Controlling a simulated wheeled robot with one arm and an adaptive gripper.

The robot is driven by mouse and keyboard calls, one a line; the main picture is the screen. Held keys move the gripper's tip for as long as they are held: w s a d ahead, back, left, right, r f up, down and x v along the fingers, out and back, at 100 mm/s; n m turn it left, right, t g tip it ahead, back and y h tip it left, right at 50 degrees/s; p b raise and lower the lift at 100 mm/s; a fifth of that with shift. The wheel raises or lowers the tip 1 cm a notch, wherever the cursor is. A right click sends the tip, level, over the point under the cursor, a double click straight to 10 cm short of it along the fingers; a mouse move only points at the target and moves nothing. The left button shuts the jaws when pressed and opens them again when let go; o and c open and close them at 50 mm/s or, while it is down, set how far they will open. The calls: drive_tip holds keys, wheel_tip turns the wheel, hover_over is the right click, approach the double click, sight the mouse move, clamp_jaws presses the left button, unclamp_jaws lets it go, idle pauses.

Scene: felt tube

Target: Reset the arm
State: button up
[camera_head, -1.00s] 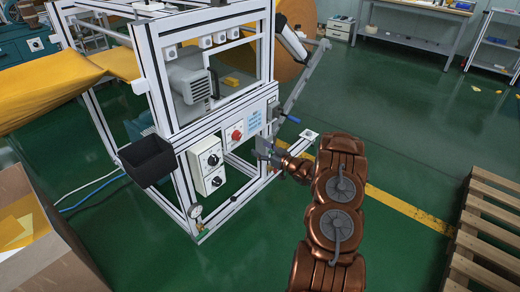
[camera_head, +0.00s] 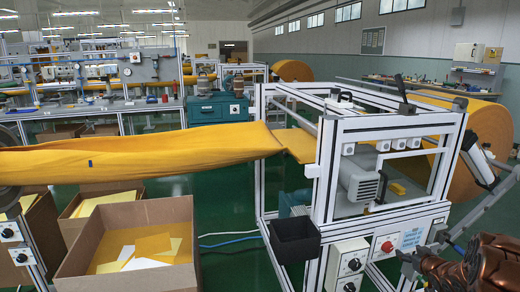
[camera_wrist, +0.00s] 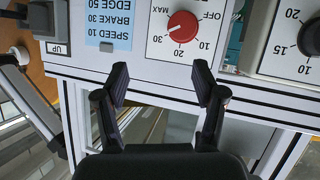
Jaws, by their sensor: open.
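My gripper (camera_wrist: 161,84) is open and empty in the wrist view, its two dark fingers spread apart. It points at the machine's white front panel, just below a red knob (camera_wrist: 183,26) and a blue settings label (camera_wrist: 108,28). In the head view my copper arm enters at the lower right corner. My gripper (camera_head: 408,262) shows there in front of the panel, small and partly cut off by the arm, below the same red knob (camera_head: 387,246). Whether the fingers touch the panel cannot be told.
The white-framed machine (camera_head: 327,170) stands right of centre, with a black bin (camera_head: 295,240) on its front left. Yellow felt (camera_head: 130,152) runs into it from the left. A cardboard box (camera_head: 130,215) with felt pieces stands at lower left. A large felt roll (camera_head: 490,125) is behind right.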

drive_tip(key=s+a+r+m+g+h, duration=0.2)
drive_tip(key=s+a+r+g, duration=0.6)
drive_tip(key=s+a, duration=0.5)
drive_tip(key=s+a+r+g+y, duration=0.1)
drive_tip(key=s+a+r+g, duration=0.15)
drive_tip(key=s+a, duration=0.8)
drive_tip(key=s+a+r+g+y, duration=0.1)
drive_tip(key=s+a+g, duration=0.3)
drive_tip(key=s, duration=1.2)
drive_tip(key=s+a+r+g+y, duration=0.1)
drive_tip(key=s+a+r+g, duration=0.1)
drive_tip(key=s+a, duration=0.85)
wheel_tip(320, 180, up, 20)
drive_tip(key=s+d+t+p, duration=0.1)
drive_tip(key=s+d+p, duration=0.1)
drive_tip(key=p, duration=1.6)
drive_tip(key=shift+d+f+n, duration=0.15)
drive_tip(key=shift+f+n, duration=0.05)
drive_tip(key=shift+n, duration=0.1)
